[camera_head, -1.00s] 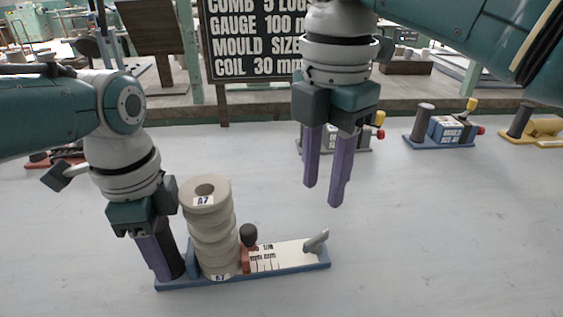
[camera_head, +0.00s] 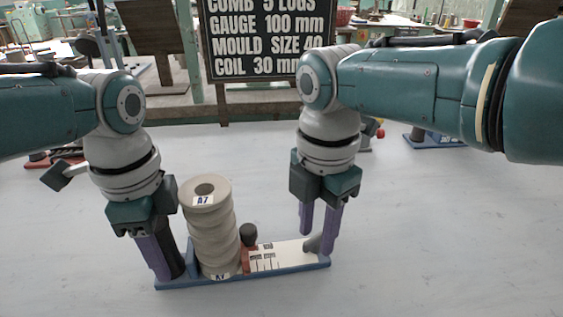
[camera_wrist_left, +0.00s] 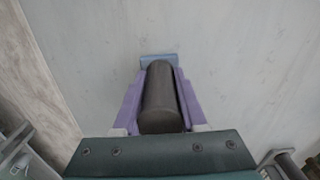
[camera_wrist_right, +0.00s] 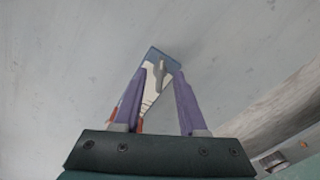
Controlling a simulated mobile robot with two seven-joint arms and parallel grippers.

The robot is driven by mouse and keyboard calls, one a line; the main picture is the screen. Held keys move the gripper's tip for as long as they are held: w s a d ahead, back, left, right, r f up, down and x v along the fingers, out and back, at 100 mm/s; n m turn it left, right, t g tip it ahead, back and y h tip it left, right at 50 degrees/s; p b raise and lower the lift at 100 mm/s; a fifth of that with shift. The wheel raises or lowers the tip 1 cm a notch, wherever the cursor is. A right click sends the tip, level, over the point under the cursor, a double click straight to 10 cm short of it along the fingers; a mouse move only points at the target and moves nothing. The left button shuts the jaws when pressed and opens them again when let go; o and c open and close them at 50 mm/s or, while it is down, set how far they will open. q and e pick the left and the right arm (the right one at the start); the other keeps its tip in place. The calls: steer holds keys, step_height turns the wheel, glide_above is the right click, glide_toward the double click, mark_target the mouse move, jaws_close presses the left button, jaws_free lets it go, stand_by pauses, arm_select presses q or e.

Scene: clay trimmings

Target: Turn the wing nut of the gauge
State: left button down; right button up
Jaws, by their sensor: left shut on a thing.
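The gauge has a blue base (camera_head: 290,268) with a white scale plate (camera_head: 285,253), a red slider with a dark knob (camera_head: 248,236) and a grey wing nut (camera_head: 314,243) at its right end. A stack of grey clay rings (camera_head: 210,230) labelled A7 stands on it. My left gripper (camera_head: 168,268) is shut on the dark post (camera_wrist_left: 160,98) at the gauge's left end. My right gripper (camera_head: 317,243) is open, fingers down over the right end. In the right wrist view the wing nut (camera_wrist_right: 160,72) shows between the fingertips; contact cannot be told.
A sign board (camera_head: 268,38) stands behind the table. Another gauge with a blue base (camera_head: 432,140) lies at the back right, and a red one (camera_head: 58,157) at the back left. The table in front and to the right is clear.

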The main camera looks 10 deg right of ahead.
jaws_close()
stand_by(0.7)
steer(key=m, duration=0.4)
steer(key=shift+m, duration=0.4)
steer(key=m, duration=0.5)
steer(key=shift+m, duration=0.3)
steer(key=m, duration=0.5)
steer(key=shift+m, duration=2.4)
